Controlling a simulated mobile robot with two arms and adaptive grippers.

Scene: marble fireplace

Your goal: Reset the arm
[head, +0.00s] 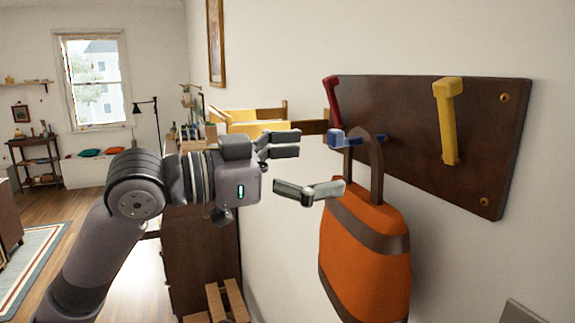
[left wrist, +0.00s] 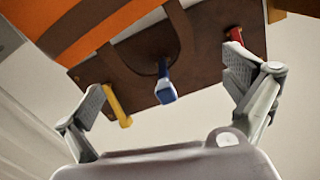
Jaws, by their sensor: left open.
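My left gripper (head: 318,165) is open and empty. It faces a dark brown hook board (head: 410,130) on the wall, a little short of it. An orange bag (head: 365,260) with brown bands hangs by its brown strap from the blue hook (head: 345,138). In the left wrist view my left gripper (left wrist: 168,95) has its fingers spread wide, with the blue hook (left wrist: 165,88) seen between them. The bag (left wrist: 80,30) and its strap show at the upper left there. My right gripper is not in view.
A red hook (head: 332,98) and a yellow hook (head: 447,120) flank the blue one. A dark cabinet (head: 205,260) with items on top stands behind my left arm. Open floor and a striped rug (head: 35,260) lie to the left.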

